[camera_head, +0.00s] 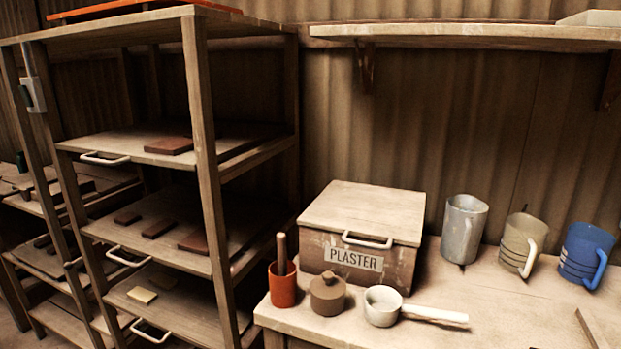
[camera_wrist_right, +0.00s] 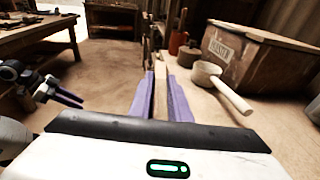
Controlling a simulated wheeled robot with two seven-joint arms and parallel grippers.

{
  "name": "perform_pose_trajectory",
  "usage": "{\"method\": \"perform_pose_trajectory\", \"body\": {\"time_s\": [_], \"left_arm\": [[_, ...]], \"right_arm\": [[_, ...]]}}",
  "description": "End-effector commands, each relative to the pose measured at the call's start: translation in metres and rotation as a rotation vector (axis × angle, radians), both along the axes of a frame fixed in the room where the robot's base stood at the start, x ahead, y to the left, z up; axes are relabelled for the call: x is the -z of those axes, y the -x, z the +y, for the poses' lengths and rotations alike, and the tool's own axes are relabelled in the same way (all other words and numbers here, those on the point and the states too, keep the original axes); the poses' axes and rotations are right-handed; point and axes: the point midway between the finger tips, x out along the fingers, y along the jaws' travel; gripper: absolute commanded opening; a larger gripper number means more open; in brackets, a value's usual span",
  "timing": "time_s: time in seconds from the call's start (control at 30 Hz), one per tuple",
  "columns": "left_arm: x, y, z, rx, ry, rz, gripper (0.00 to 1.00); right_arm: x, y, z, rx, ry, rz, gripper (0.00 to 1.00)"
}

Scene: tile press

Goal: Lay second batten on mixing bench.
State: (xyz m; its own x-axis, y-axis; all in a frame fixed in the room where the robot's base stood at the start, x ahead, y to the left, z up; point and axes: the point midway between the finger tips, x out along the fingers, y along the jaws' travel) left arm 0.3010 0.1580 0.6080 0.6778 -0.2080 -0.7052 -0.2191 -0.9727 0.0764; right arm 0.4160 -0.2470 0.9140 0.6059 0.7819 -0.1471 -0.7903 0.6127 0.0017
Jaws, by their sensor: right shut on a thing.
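In the right wrist view my right gripper (camera_wrist_right: 161,98) is shut on a pale wooden batten (camera_wrist_right: 161,88), which lies lengthwise between its purple fingers and points forward. It is over the mixing bench (camera_wrist_right: 207,122); whether the batten touches the top, I cannot tell. The bench (camera_head: 490,310) fills the lower right of the head view. A wooden strip (camera_head: 592,330) shows at its lower right edge; I cannot tell whether it is the held batten or another. My left gripper (camera_wrist_right: 66,98) is at the left of the right wrist view, its fingers apart and empty. Neither gripper is in the head view.
A plaster box (camera_head: 352,262), a red pot (camera_head: 283,290), a brown lidded jar (camera_head: 328,297) and a white ladle (camera_head: 383,306) stand at the bench's left. Three jugs (camera_head: 463,228) stand along the back. A tile rack (camera_head: 205,170) is at left. The bench's front middle is clear.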

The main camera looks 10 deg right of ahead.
Motion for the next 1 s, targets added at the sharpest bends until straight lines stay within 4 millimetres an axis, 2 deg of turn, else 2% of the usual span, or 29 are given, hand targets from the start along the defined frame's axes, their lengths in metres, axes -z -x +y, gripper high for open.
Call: {"method": "perform_pose_trajectory", "body": {"time_s": [0.03, 0.1, 0.2, 0.67, 0.77, 1.0], "left_arm": [[0.000, 0.000, 0.000, 0.000, 0.000, -0.001, 0.31], [0.000, 0.000, 0.000, 0.000, 0.000, -0.001, 0.31], [0.000, -0.001, 0.000, 0.000, 0.000, -0.001, 0.31], [-0.001, -0.002, 0.000, -0.001, 0.000, -0.003, 0.31], [-0.001, -0.002, 0.000, -0.001, 0.000, -0.003, 0.31], [0.000, -0.001, 0.001, -0.001, 0.000, -0.002, 0.31]], "right_arm": [[-0.003, 0.006, 0.015, -0.019, 0.000, -0.004, 0.00], [-0.006, 0.011, 0.030, -0.033, 0.000, -0.004, 0.00], [-0.009, 0.015, 0.040, -0.039, 0.004, -0.001, 0.00], [-0.014, 0.015, 0.047, -0.061, 0.003, -0.002, 0.00], [-0.019, 0.015, 0.059, -0.118, 0.004, -0.004, 0.00], [-0.041, 0.014, 0.102, -0.333, 0.005, -0.007, 0.00]]}}
